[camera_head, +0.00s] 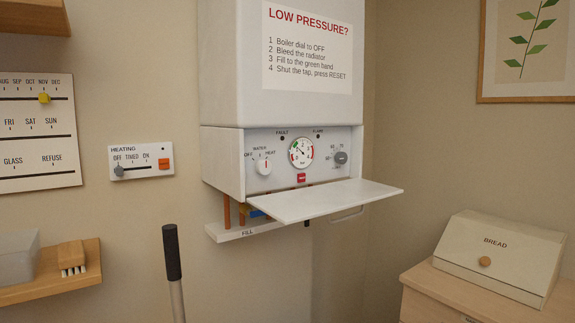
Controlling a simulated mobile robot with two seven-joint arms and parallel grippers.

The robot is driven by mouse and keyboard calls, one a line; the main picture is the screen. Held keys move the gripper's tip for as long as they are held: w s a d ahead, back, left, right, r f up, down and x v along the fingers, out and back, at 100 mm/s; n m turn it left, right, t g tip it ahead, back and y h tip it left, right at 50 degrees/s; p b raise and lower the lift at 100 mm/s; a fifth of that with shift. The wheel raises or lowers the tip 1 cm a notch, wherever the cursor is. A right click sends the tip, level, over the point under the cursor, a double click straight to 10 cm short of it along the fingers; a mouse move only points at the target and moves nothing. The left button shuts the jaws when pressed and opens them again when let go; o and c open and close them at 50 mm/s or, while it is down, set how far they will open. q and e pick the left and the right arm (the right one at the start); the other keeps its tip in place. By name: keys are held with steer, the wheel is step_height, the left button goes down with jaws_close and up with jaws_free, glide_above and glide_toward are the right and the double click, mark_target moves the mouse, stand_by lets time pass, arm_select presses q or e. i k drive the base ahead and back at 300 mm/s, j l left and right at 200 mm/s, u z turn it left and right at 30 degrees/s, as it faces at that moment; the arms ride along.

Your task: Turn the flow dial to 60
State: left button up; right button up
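The flow dial (341,158) is a small dark grey knob on the right of the boiler's white control panel (224,165). Small numbers ring it, and 60 and 70 seem to stand above it. Its pointer is too small to read for certain. The boiler's front flap (325,201) is folded down and juts out below the panel. Neither of my grippers is in view.
A white mode dial (264,167), a round pressure gauge (301,153) and a red button (301,178) share the panel. A black-gripped pole (172,252) stands front left. A bread box (498,257) sits on a wooden cabinet (455,295) at right.

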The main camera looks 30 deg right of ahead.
mark_target(340, 157)
steer(key=z, duration=1.35)
